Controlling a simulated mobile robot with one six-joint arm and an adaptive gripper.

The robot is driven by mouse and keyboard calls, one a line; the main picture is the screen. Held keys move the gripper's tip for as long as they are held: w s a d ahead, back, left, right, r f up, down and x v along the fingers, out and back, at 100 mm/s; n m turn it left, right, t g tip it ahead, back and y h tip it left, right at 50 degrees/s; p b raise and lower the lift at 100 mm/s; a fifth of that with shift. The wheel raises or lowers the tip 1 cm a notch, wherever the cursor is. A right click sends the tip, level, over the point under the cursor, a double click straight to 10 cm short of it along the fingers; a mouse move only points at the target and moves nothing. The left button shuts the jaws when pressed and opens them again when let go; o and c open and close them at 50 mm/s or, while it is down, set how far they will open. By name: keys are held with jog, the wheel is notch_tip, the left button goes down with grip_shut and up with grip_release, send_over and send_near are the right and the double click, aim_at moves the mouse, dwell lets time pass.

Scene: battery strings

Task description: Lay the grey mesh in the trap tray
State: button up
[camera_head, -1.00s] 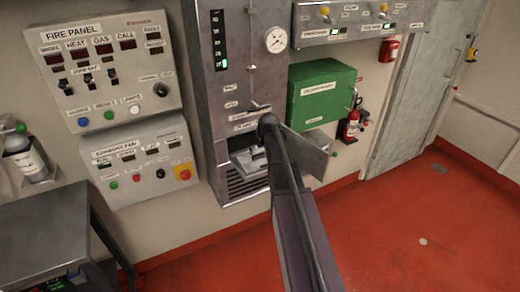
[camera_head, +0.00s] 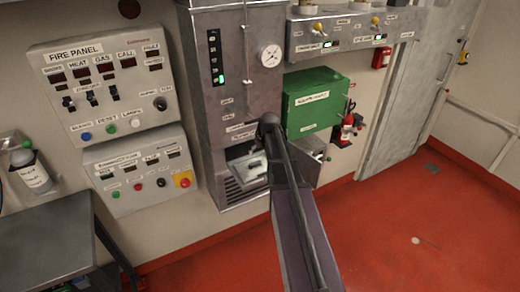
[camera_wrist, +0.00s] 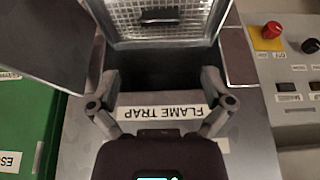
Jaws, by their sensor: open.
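The grey mesh (camera_wrist: 160,22) shows at the top of the wrist view, a bright grid in a metal frame with a dark tab on it. In the head view the tray (camera_head: 238,157) sits at the low opening of the tall grey cabinet, with a pale plate and dark tab in it. The mesh appears to lie in the tray; I cannot tell whether it is fully seated. My gripper (camera_wrist: 160,84) is open and empty, its fingers spread over the FLAME TRAP label (camera_wrist: 163,112), apart from the mesh. In the head view my arm hides the gripper.
An open metal door (camera_wrist: 45,40) stands beside the opening, near my gripper. The green box (camera_head: 313,102) is on the door's side; the exhaust fan panel (camera_head: 143,172) is on the other. A dark table (camera_head: 45,235) stands at the lower left. The red floor (camera_head: 400,235) is clear at right.

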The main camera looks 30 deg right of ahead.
jog(key=shift+r, duration=0.1)
dwell(0.6)
jog(key=s+a+f+g, duration=0.1)
jog(key=s+a+g, duration=0.3)
jog(key=s+a, duration=1.7)
jog(key=shift+s+a+f+g, duration=0.25)
jog(key=shift+a+g, duration=0.05)
jog(key=shift+a, duration=0.5)
